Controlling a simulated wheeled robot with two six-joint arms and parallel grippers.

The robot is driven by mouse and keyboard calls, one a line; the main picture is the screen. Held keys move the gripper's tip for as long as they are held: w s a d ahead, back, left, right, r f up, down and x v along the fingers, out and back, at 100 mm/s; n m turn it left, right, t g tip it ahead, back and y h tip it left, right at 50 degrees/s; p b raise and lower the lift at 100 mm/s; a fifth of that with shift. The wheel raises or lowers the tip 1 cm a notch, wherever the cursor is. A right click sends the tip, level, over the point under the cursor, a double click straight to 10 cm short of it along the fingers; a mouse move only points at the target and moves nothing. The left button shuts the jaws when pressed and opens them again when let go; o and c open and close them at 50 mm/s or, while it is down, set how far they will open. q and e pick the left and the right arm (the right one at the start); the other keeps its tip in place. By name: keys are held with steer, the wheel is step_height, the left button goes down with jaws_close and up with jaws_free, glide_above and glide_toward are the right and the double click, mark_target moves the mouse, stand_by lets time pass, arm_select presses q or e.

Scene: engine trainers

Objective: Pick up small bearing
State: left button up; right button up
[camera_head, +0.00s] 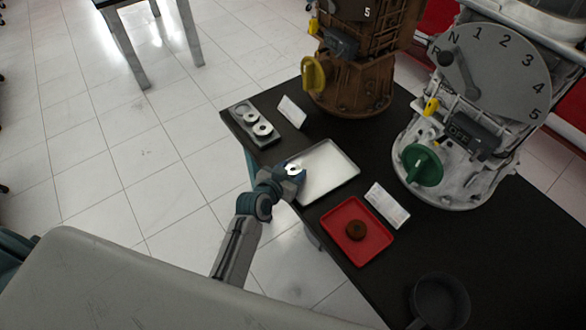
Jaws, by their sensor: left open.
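A small pale metal ring, which looks like the small bearing (293,169), shows at the left edge of the silver tray (332,172). My left gripper (296,172) is open right at this ring. The fingers partly hide it, and I cannot tell whether they touch it. Two more silver bearing rings, one at the back (249,114) and one nearer (262,129), sit in a grey holder (239,109) at the table's far left corner. My right gripper is not in view.
Small white cards (387,205) stand by the trays. A brown engine trainer (352,80) and a grey one (455,155) block the back. A dark pan (440,300) stands front right.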

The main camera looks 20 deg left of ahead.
arm_select(q)
steer(key=c, duration=0.7)
steer(key=shift+c, duration=0.2)
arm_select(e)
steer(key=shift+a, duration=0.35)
arm_select(q)
steer(key=shift+r, duration=0.15)
